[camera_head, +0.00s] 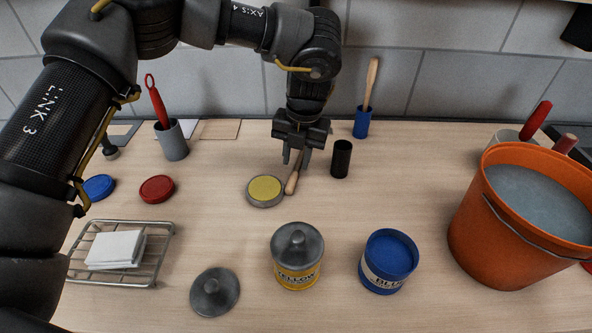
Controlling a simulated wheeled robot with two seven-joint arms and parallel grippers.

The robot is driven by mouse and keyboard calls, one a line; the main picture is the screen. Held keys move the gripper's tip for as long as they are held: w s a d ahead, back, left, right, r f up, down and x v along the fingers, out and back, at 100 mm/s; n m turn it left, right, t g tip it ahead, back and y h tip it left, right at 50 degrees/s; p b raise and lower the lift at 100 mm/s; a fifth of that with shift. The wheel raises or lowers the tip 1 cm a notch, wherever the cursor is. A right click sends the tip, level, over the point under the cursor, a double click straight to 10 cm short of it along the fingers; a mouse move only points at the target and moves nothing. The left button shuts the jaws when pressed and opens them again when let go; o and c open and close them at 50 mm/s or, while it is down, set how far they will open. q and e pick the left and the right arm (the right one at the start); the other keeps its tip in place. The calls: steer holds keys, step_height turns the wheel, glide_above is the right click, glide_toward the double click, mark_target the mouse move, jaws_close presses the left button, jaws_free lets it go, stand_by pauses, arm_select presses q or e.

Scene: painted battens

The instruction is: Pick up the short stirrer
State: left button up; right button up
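A short wooden stirrer (292,182), light brown, lies slanted on the table just right of a yellow-topped round lid (264,190). My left gripper (297,160) points down over the stirrer's far end. Its two fingers are apart, with the stirrer's upper part showing between them, and I see no clear grip on it. The far tip is partly hidden by the fingers. A longer wooden stick (371,82) stands in a blue cup (362,122) behind. My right gripper is not in view.
A black cup (341,158) stands close right of the gripper. A yellow tin (297,262) and a blue tin (388,262) are nearer. An orange bucket (480,235) fills the right. A grey cup (172,140) holds a red-handled tool; a wire rack (158,262) is at left.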

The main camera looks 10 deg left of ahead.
mark_target(294, 175)
arm_select(q)
step_height(294, 175, down, 4)
steer(key=shift+s+a+r+p, duration=0.1)
steer(key=shift+a+p, duration=0.05)
steer(key=shift+p, duration=0.3)
steer(key=shift+f, duration=0.5)
jaws_close()
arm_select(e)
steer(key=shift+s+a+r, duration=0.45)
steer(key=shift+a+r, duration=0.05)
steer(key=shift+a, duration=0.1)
